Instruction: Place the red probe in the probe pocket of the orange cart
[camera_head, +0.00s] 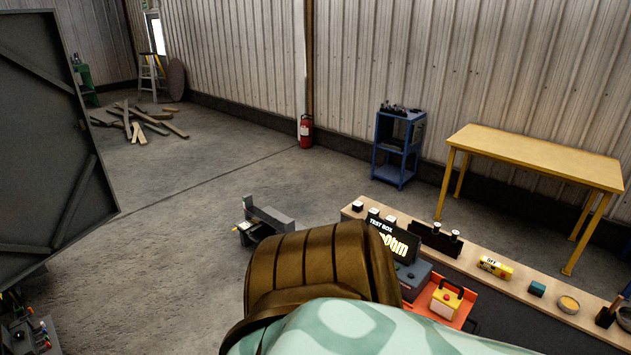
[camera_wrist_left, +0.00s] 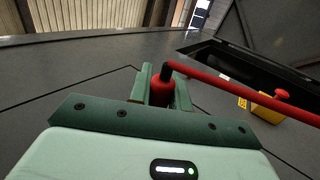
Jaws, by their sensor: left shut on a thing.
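My left gripper (camera_wrist_left: 163,82) is shut on the red probe (camera_wrist_left: 162,92), whose body sits between the two green fingers. The probe's black end shows above the fingertips, and a red lead or rod runs from it to the right. In the head view the probe and both gripper tips are hidden or outside the picture. An orange tray-like part (camera_head: 422,306), which may belong to the orange cart, stands beside the bench, partly hidden behind my arm. A probe pocket cannot be made out. My right gripper is not in view.
A test box (camera_head: 392,242) with a lit display stands by the bench (camera_head: 527,284). A yellow box (camera_head: 446,300) rests on the orange part. A large grey door (camera_head: 50,130) is at the left. In the wrist view, a yellow part with a red knob (camera_wrist_left: 281,94) lies to the right.

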